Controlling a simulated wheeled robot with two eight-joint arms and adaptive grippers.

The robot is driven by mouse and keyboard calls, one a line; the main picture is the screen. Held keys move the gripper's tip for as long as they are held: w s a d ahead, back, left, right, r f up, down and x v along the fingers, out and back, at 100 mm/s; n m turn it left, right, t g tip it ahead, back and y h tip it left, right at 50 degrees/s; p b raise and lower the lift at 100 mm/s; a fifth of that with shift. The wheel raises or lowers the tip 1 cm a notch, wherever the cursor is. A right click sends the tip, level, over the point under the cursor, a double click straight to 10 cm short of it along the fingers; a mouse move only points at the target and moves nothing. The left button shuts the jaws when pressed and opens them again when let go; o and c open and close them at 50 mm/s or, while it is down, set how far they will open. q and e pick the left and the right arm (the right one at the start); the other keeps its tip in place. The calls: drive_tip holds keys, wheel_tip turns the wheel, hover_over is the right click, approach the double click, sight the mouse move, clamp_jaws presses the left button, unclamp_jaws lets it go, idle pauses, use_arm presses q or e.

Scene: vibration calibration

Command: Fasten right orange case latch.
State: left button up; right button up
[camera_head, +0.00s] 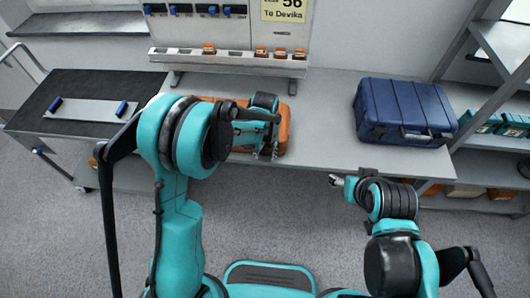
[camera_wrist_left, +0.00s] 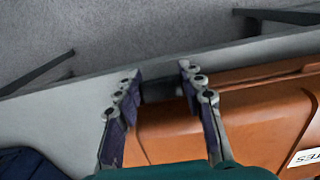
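The orange case (camera_head: 285,128) lies on the bench in the head view, partly hidden behind my left arm. It fills the lower right of the left wrist view (camera_wrist_left: 250,120). My left gripper (camera_head: 265,152) is at the case's front edge. In the left wrist view its two fingers (camera_wrist_left: 160,75) are spread apart, with the case edge and a dark part (camera_wrist_left: 162,90) between them. I cannot tell whether that dark part is the latch or whether the fingers touch it. My right gripper (camera_head: 337,181) is in front of the bench, away from the case; its finger gap is too small to read.
A closed blue case (camera_head: 405,110) stands on the bench (camera_head: 325,125) to the right. A rack (camera_head: 230,62) with small orange items is at the back. A dark-topped cart (camera_head: 80,90) is at left, shelves (camera_head: 490,100) at right. The bench between the cases is clear.

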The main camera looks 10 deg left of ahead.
use_arm(q)
drive_tip(key=shift+w+r+g, duration=0.1)
drive_tip(key=shift+w+g, duration=0.1)
drive_tip(key=shift+g, duration=0.5)
drive_tip(key=o, duration=1.2)
drive_tip(key=shift+c, duration=0.2)
wheel_tip(320, 180, up, 12)
drive_tip(key=w, duration=0.1)
drive_tip(key=shift+w, duration=0.25)
